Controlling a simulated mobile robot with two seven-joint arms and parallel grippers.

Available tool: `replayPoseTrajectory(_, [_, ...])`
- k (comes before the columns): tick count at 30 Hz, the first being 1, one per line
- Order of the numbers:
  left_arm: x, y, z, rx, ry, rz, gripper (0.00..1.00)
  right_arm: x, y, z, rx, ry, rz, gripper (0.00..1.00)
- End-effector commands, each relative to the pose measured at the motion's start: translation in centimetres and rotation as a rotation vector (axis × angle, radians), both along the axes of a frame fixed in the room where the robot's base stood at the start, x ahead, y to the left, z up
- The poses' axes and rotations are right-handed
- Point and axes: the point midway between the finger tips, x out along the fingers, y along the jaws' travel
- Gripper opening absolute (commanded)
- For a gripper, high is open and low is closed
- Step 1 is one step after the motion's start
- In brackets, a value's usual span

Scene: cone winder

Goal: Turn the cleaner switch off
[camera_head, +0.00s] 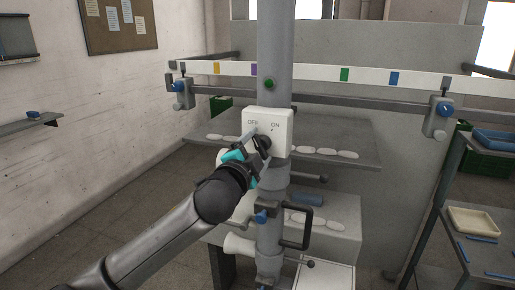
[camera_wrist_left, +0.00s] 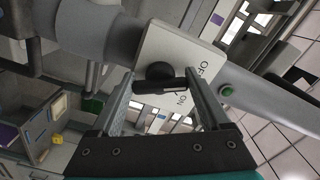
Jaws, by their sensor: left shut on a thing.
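The cleaner switch is a white box (camera_head: 283,117) on a grey upright post, marked OFF on the left and ON on the right. Its black knob (camera_head: 264,143) sits low on the front face. My left gripper (camera_head: 258,150) comes up from the lower left and meets the knob, partly covering it. In the left wrist view the box (camera_wrist_left: 183,52) is tilted, and the knob with its dark bar (camera_wrist_left: 160,86) lies between the two fingers of my left gripper (camera_wrist_left: 161,80), shut on it. I cannot tell which mark the knob points to. My right gripper is not in view.
The grey post (camera_head: 275,50) carries a green button (camera_head: 269,84) above the box. A long rail with coloured tags (camera_head: 320,73) crosses behind. A black handle (camera_head: 297,229) sticks out below the switch. A shelf cart (camera_head: 480,225) stands right; floor at left is clear.

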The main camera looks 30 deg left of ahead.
Motion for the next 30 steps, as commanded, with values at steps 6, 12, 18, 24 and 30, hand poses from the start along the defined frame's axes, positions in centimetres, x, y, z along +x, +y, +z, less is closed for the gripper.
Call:
replayPoseTrajectory(6, [0.01, 0.05, 0.08, -0.044, -0.013, 0.001, 0.24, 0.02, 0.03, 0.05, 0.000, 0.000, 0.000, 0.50])
replayPoseTrajectory(12, [0.02, 0.05, 0.09, -0.053, -0.015, 0.001, 0.24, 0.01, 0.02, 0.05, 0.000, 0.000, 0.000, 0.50])
replayPoseTrajectory(18, [0.02, 0.04, 0.10, -0.054, -0.016, 0.001, 0.24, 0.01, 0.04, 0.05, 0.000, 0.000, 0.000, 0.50])
replayPoseTrajectory(24, [0.02, 0.01, 0.08, -0.053, -0.015, 0.000, 0.98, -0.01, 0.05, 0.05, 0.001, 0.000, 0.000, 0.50])
replayPoseTrajectory(30, [0.01, -0.01, 0.03, -0.051, -0.014, 0.000, 1.00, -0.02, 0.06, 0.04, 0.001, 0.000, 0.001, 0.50])
